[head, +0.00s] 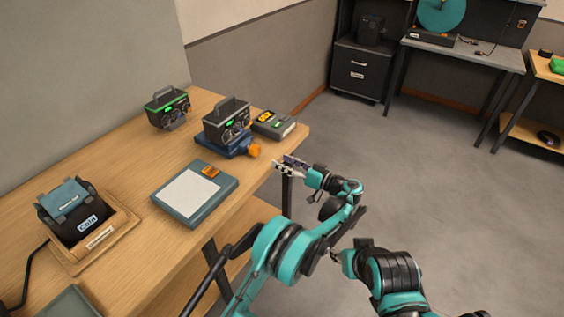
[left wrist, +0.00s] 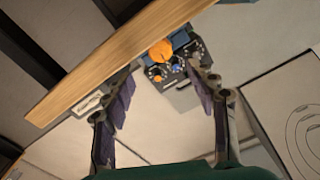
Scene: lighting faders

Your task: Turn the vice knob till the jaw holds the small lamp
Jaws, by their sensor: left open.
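The blue vice (head: 232,149) stands near the table's right edge, with its orange knob (head: 254,150) facing the edge. A dark boxy lamp unit (head: 226,121) with a handle and green light stands at the vice; whether the jaw touches it cannot be told. My left gripper (head: 284,168) is open and empty, beyond the table edge, to the right of the knob and apart from it. In the left wrist view the knob (left wrist: 161,50) and the lamp's dial face (left wrist: 178,70) show between and beyond the open fingers (left wrist: 166,112).
A similar dark unit (head: 167,108) stands farther back on the wooden table (head: 142,167). A small grey box (head: 275,124) is behind the vice. A blue-grey pad (head: 193,194) and a wooden tray (head: 106,247) lie in front. The floor right of the table is clear.

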